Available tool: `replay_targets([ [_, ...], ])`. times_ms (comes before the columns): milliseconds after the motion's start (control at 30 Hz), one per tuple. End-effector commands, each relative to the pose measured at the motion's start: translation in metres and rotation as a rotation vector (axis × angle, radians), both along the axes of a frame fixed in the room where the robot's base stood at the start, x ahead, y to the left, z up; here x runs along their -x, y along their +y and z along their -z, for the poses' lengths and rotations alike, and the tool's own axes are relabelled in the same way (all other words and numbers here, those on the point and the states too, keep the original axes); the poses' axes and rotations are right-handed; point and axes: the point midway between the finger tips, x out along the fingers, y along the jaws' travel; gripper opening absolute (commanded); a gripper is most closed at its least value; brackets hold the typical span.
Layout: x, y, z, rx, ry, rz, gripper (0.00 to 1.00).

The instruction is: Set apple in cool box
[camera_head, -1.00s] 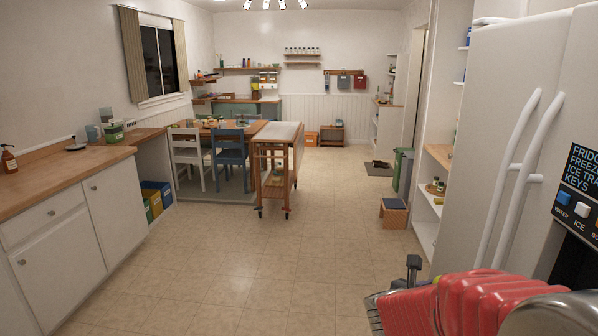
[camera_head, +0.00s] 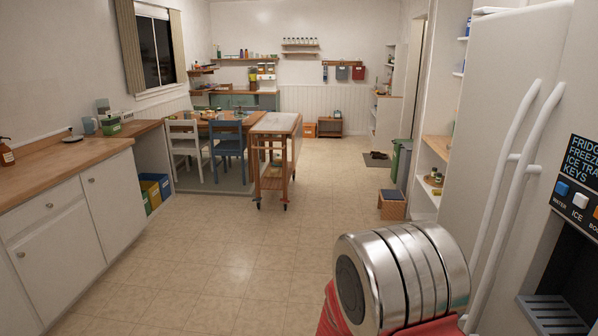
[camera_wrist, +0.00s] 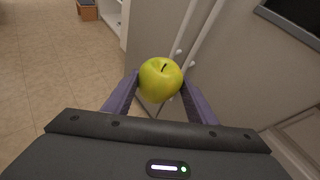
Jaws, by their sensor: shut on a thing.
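A yellow-green apple (camera_wrist: 160,80) is held between the fingers of my gripper (camera_wrist: 160,88) in the wrist view, stem side showing. The gripper is shut on it. The white fridge (camera_head: 518,150) stands close on the right in the head view, its door closed, with two long vertical handles (camera_head: 512,190). The fridge handles also show just beyond the apple in the wrist view (camera_wrist: 196,45). My gripper and the apple are not seen in the head view; only my red and silver arm shows there. No separate cool box is seen.
A wooden counter with white cabinets (camera_head: 65,225) runs along the left. A wheeled cart (camera_head: 274,160) and a table with chairs (camera_head: 228,145) stand further back. A small stool (camera_head: 391,203) is by the right-hand shelves. The floor (camera_head: 220,255) between is clear.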

Motion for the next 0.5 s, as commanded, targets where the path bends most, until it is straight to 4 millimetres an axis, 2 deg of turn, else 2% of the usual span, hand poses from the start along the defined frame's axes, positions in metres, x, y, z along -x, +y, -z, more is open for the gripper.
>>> replay_targets([
  [100,0.003,0.008,0.015,0.001,0.002,0.008,0.26],
  [200,0.004,0.01,0.02,0.0,0.0,0.014,0.26],
  [500,0.004,0.011,0.021,0.0,-0.002,0.016,0.26],
])
